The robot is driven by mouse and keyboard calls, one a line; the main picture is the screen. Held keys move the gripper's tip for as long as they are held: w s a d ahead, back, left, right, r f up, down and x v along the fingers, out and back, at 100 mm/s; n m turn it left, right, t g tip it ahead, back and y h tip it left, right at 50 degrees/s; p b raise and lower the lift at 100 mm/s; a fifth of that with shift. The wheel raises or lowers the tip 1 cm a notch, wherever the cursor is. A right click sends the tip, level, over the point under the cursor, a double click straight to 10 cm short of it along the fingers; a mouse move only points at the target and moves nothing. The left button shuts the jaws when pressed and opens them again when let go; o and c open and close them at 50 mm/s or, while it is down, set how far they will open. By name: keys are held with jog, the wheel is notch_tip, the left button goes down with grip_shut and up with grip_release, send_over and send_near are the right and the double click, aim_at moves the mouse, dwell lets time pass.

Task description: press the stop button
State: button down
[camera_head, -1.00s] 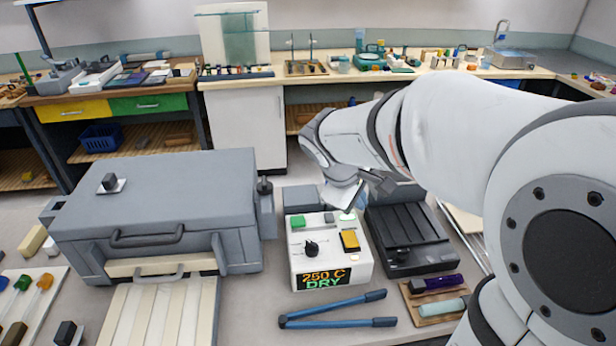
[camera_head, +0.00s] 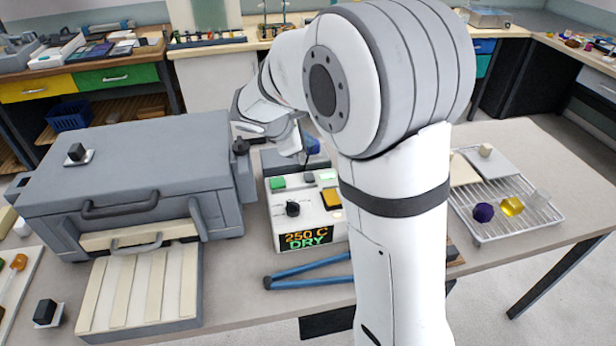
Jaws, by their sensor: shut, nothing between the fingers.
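A white controller box (camera_head: 278,232) stands mid-table, its display reading "250 C DRY". Its top carries a green button (camera_head: 277,182), a black knob (camera_head: 292,208), an orange-yellow switch (camera_head: 331,198) and a small dark button (camera_head: 309,178). I cannot tell which control is the stop button; no label is readable. My arm covers the box's right edge. My gripper (camera_head: 300,148) is shut and empty, behind and above the box's back edge. It is partly hidden by my arm, and I see no contact with any button.
A grey lidded kiln (camera_head: 140,170) stands left of the box, with a slatted tray (camera_head: 140,290) in front. Blue-handled tongs (camera_head: 300,270) lie before the box. A wire rack (camera_head: 480,225) with coloured glass pieces is at the right. My arm hides the table between.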

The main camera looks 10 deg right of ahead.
aim_at(306, 178)
notch_tip(306, 178, down, 8)
jog(key=b, duration=0.6)
jog(key=shift+f, duration=0.25)
dwell(1.5)
jog(key=shift+f+b, duration=0.4)
jog(key=shift+b, duration=0.15)
jog(key=shift+f+b, duration=0.4)
jog(key=shift+f, duration=0.1)
dwell(0.5)
jog(key=shift+r, duration=0.1)
jog(key=shift+r+p, duration=0.65)
jog(key=shift+r, duration=0.2)
